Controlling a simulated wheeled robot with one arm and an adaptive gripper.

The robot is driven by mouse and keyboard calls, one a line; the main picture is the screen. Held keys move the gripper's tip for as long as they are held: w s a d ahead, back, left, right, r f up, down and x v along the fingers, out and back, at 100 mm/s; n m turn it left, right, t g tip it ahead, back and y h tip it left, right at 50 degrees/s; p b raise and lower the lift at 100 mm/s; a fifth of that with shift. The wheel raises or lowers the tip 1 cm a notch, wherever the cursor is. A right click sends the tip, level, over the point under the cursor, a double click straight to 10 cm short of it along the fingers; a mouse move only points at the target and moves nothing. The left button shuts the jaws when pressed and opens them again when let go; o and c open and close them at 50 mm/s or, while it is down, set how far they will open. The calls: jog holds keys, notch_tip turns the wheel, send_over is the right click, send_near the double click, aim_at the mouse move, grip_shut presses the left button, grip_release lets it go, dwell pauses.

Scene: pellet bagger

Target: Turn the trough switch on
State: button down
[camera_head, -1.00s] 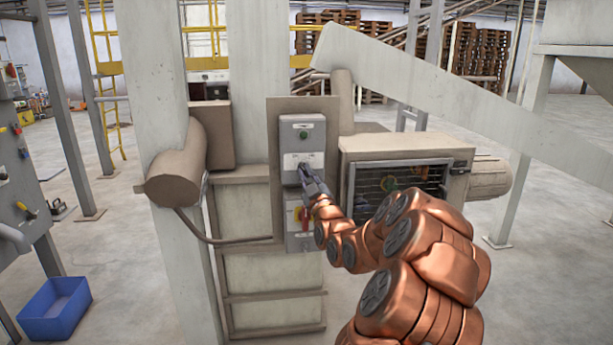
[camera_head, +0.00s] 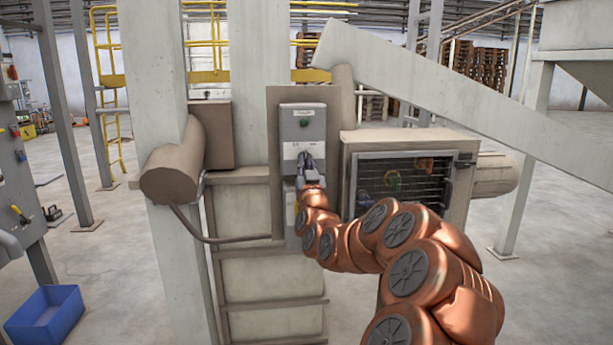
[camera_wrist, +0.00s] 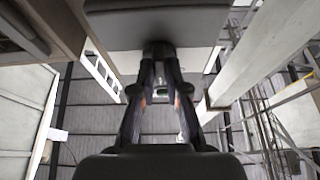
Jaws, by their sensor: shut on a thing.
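The grey trough switch box (camera_head: 303,125) is mounted on the beige panel of the machine, with a green lamp (camera_head: 304,123) near its top and a white label strip below. My gripper (camera_head: 306,160) is at the label strip, its fingers covering the switch knob. In the wrist view my gripper (camera_wrist: 160,58) has both fingers converging on the dark knob (camera_wrist: 157,47), which sticks out from the grey box face (camera_wrist: 155,22). The gripper is shut on this knob. Its turned position is hidden by the fingers.
A lower box with a yellow plate (camera_head: 296,207) sits below, partly behind my arm. A barred cabinet (camera_head: 405,185) stands just right of the switch. A large slanted beam (camera_head: 430,95) crosses above right. A blue bin (camera_head: 45,315) lies on the floor at left.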

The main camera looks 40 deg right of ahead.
jog(key=shift+w+a+m+g+h+b, duration=0.1)
jog(key=shift+m+g+h+b, duration=0.5)
jog(key=shift+m, duration=1.5)
jog(key=shift+w+a+m+g+h+b, duration=0.15)
jog(key=shift+m+g+h, duration=0.7)
jog(key=shift+m, duration=1.25)
jog(key=shift+s+g+y, duration=0.1)
jog(key=shift+g+y, duration=0.15)
jog(key=c, duration=1.2)
grip_release()
jog(key=shift+d, duration=0.1)
jog(key=shift+v, duration=3.8)
